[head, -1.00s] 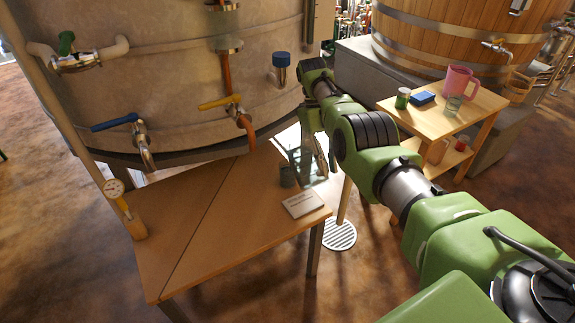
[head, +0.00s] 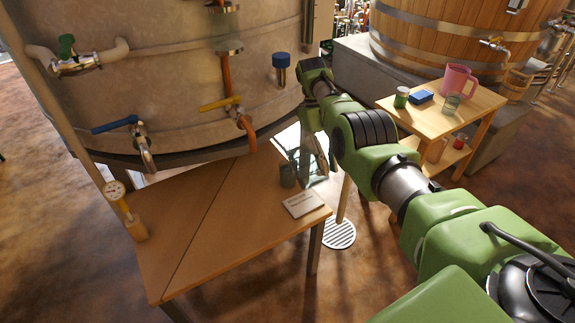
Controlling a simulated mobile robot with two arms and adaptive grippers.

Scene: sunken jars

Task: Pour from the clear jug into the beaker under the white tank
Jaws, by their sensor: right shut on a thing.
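The big pale white tank (head: 165,95) fills the upper left, with several taps on its side. A small greyish glass beaker (head: 287,175) stands upright near the right end of the wooden table (head: 200,225), below the tank. My right arm reaches in from the right, and my right gripper (head: 320,155) points down just right of the beaker. It is shut on the clear jug (head: 307,168), which is see-through and hard to make out beside the beaker. I cannot tell the jug's tilt or any liquid in it. My left gripper is out of view.
A white card (head: 303,204) lies at the table's right edge. A side table (head: 440,115) holds a pink jug (head: 458,82), a glass, a green jar and a blue box. A floor drain (head: 338,232) is below. The table's middle is clear.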

